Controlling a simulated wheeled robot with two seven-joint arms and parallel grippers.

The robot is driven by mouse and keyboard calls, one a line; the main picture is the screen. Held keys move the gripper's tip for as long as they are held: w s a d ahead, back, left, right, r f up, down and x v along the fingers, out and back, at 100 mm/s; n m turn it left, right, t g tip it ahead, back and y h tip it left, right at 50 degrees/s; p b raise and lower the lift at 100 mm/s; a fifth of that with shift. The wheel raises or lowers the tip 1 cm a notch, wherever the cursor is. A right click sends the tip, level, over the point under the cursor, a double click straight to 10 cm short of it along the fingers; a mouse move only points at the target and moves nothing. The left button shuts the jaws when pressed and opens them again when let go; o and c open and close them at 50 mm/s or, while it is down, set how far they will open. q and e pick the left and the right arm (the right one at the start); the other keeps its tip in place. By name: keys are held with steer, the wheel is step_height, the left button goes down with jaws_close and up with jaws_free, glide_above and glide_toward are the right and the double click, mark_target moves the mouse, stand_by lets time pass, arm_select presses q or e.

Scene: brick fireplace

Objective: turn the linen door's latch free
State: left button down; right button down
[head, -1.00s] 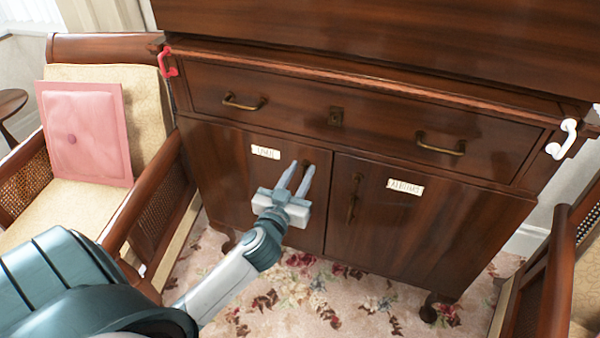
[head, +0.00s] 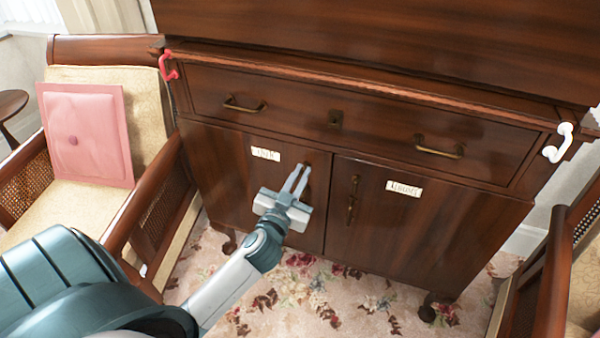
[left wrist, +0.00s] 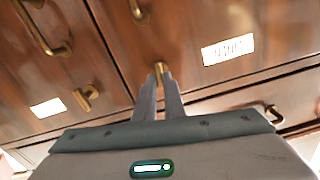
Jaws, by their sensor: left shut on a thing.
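The linen door (head: 235,190) is the left wooden door of the cabinet and stands closed, with a small white label (head: 265,154) that is hard to read. Its brass latch (left wrist: 158,68) is near the door's upper inner corner, mostly hidden by my fingers in the head view. My left gripper (head: 300,171) is shut on the latch; the left wrist view shows its two fingertips (left wrist: 160,76) around the brass piece. The latch's exact angle cannot be told. A brass door handle (left wrist: 138,11) lies beyond it in the left wrist view. My right gripper is not in view.
The right door (head: 430,225) has its own label (head: 404,189), latch (head: 355,182) and handle (head: 350,210). A drawer (head: 300,110) with brass pulls is above. A cane armchair (head: 150,200) stands close on the left, another (head: 550,280) on the right. Flowered carpet lies below.

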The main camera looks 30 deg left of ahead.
arm_select(q)
steer(key=shift+d+r+m+p, duration=0.15)
steer(key=shift+m+p, duration=0.35)
steer(key=shift+m, duration=0.3)
steer(key=m+p, duration=0.1)
steer(key=m, duration=0.2)
steer(key=m+p, duration=0.1)
steer(key=m, duration=0.2)
steer(key=m+p, duration=0.1)
steer(key=m, duration=0.2)
steer(key=shift+w+d+f+p, duration=0.1)
steer(key=shift+d+f+p, duration=0.2)
steer(key=shift+p, duration=0.1)
steer(key=shift+f+m+p, duration=0.2)
steer(key=shift+m+p, duration=0.1)
steer(key=shift+m, duration=1.05)
steer(key=shift+f+m+p, duration=0.15)
steer(key=shift+m+p, duration=0.15)
steer(key=shift+m, duration=1.05)
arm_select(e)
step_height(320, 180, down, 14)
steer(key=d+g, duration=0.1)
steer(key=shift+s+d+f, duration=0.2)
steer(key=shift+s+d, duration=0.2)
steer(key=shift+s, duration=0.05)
arm_select(q)
steer(key=c, duration=1.8)
jaws_free()
steer(key=shift+c, duration=0.2)
